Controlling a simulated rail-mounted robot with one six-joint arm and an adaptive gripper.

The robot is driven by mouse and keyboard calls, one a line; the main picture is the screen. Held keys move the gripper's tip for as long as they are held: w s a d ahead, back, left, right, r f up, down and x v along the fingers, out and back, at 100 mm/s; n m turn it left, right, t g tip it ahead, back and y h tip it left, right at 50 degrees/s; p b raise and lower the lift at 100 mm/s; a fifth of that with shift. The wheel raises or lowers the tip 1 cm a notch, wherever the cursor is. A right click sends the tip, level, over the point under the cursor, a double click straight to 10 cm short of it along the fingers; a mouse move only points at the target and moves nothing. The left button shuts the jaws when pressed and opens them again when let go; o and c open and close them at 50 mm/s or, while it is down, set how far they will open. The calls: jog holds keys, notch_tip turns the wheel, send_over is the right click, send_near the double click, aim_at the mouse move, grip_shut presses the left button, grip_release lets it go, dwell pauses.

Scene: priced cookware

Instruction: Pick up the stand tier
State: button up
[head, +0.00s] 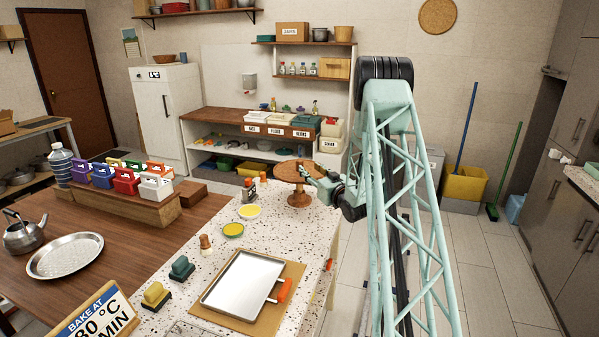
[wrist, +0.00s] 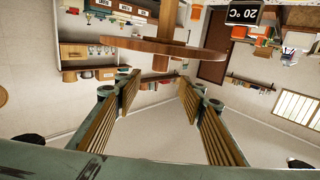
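The stand tier is a round brown wooden disc (head: 293,171) on a wooden stand, at the far end of the speckled counter in the head view. In the wrist view, which looks upside down, the disc (wrist: 200,53) shows edge-on with its stem (wrist: 167,22) above it in the picture. My gripper (head: 311,176) is at the disc's right edge in the head view. In the wrist view my gripper (wrist: 158,85) is open, with nothing between its fingers. The disc appears just past the fingertips; whether they touch is unclear.
The speckled counter (head: 216,273) also bears a metal tray (head: 243,284) on a board, yellow dishes (head: 233,230) and small stamps. A wooden table (head: 120,232) with coloured boxes stands left. Shelves (head: 268,126) line the back wall.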

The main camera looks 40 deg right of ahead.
aim_at(299, 160)
jog(key=shift+x, duration=2.9)
jog(key=shift+w, duration=0.1)
jog(key=shift+x, duration=2.5)
jog(key=shift+c, duration=0.9)
jog(key=shift+r, duration=0.1)
grip_shut()
jog(key=shift+r, duration=0.1)
jog(key=shift+r, duration=1.75)
jog(key=d+r+v, duration=0.1)
jog(key=v, duration=1.5)
jog(key=shift+r, duration=0.15)
